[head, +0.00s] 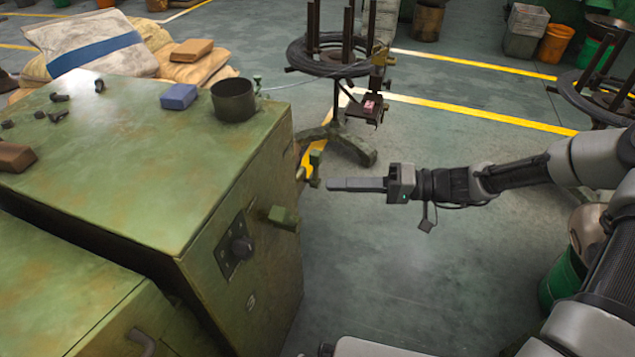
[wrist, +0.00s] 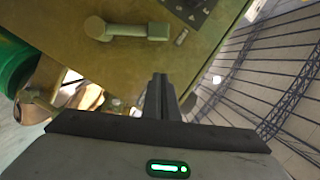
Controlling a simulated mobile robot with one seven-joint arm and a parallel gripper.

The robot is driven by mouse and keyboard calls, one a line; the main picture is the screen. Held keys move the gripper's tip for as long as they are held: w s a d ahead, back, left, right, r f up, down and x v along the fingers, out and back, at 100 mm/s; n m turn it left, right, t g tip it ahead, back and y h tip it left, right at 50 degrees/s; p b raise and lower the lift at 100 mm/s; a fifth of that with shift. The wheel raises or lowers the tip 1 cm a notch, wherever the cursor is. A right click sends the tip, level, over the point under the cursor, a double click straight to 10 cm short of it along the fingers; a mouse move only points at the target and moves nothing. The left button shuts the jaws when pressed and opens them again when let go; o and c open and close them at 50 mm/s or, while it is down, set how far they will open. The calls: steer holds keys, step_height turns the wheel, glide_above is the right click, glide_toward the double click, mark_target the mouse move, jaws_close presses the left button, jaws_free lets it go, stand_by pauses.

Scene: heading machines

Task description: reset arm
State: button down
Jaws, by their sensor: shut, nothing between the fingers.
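My gripper (head: 333,184) is in the middle of the head view, at the end of my arm, which reaches in from the right. Its fingers point left toward the side of a green machine cabinet (head: 140,180). The fingers are together and hold nothing. In the wrist view the shut fingers (wrist: 160,88) point toward the cabinet face (wrist: 180,55), where a lever-like handle (wrist: 128,29) shows. In the head view a small gap shows between the fingertips and the cabinet's fittings, though the depth is hard to judge.
A blue block (head: 178,96) and a dark cup (head: 234,99) stand on top. A wire-coil stand (head: 335,62) is behind my gripper. Floor (head: 400,270) in front is clear.

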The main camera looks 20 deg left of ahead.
steer(key=shift+w+d, duration=0.1)
steer(key=shift+d, duration=0.65)
